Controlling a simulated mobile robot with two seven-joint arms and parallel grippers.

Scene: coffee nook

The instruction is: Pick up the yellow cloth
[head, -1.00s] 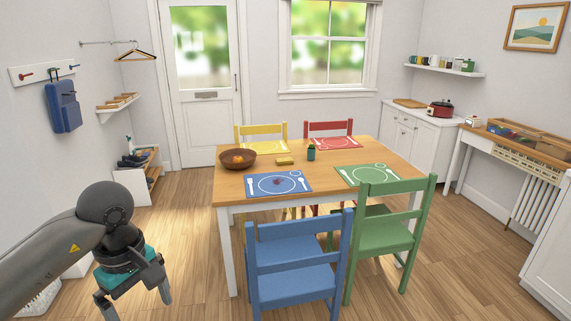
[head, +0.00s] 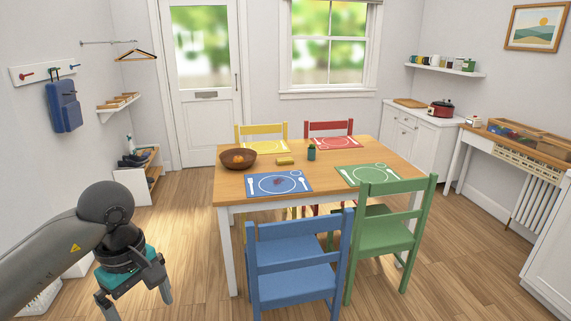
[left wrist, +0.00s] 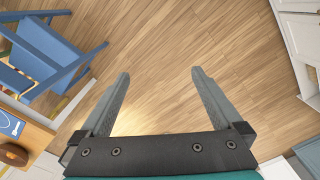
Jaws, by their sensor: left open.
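A small yellow folded item that looks like the cloth (head: 285,161) lies on the wooden table (head: 225,187), between the brown bowl and a small dark green cup, in the head view. My left gripper (head: 140,307) is at the lower left of the head view, well short of the table and left of it. In the left wrist view my left gripper (left wrist: 158,75) has its two fingers wide apart, with only bare floor between them. The cloth cannot be made out in the left wrist view. My right gripper is not in view.
A blue chair (head: 292,270) and a green chair (head: 390,235) stand at the near side of the table. The bowl (head: 238,158) and cup (head: 311,152) flank the cloth. A blue placemat (head: 255,189) lies in front of it. Floor left of the table is clear.

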